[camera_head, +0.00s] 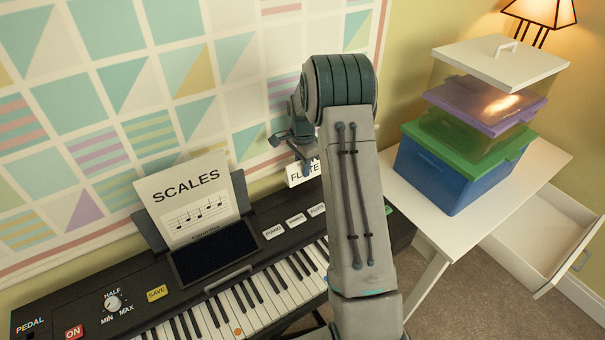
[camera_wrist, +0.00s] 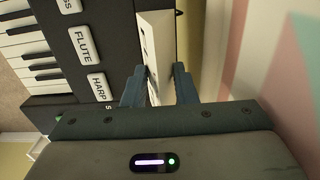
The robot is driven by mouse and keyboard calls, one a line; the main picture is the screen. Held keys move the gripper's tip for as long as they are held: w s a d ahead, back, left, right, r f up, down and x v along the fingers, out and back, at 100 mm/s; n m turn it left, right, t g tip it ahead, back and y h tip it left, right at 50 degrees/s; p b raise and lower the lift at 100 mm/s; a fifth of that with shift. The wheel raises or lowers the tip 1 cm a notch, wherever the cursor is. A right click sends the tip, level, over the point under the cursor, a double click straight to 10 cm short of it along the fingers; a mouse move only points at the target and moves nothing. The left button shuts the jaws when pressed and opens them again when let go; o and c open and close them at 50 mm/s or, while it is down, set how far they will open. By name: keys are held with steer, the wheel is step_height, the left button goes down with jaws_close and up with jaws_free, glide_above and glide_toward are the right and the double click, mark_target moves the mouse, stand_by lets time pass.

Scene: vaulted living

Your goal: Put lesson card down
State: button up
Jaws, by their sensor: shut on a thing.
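A white card (camera_head: 296,180) with dark lettering that seems to read "FLUTE" stands at the back edge of the keyboard, partly hidden by my arm. In the wrist view the white card (camera_wrist: 155,35) is between the fingers of my gripper (camera_wrist: 160,75), which is shut on it. The card is close to the keyboard's back edge; I cannot tell whether it touches it. In the head view my gripper (camera_head: 305,160) is just above the card, mostly behind my arm. Another card, marked "SCALES" (camera_head: 188,200), leans upright on the music stand.
The black keyboard (camera_head: 130,265) runs along the patterned wall, with a screen (camera_head: 214,252) and labelled buttons. On the right a white desk (camera_head: 530,165) holds stacked blue, green, purple and clear boxes (camera_head: 440,175) and a lamp (camera_head: 540,12). Its drawer (camera_head: 550,235) is open.

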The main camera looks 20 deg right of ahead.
steer(key=shift+f+p, duration=0.5)
steer(key=shift+f, duration=1.6)
steer(key=shift+a, duration=0.1)
steer(key=o, duration=1)
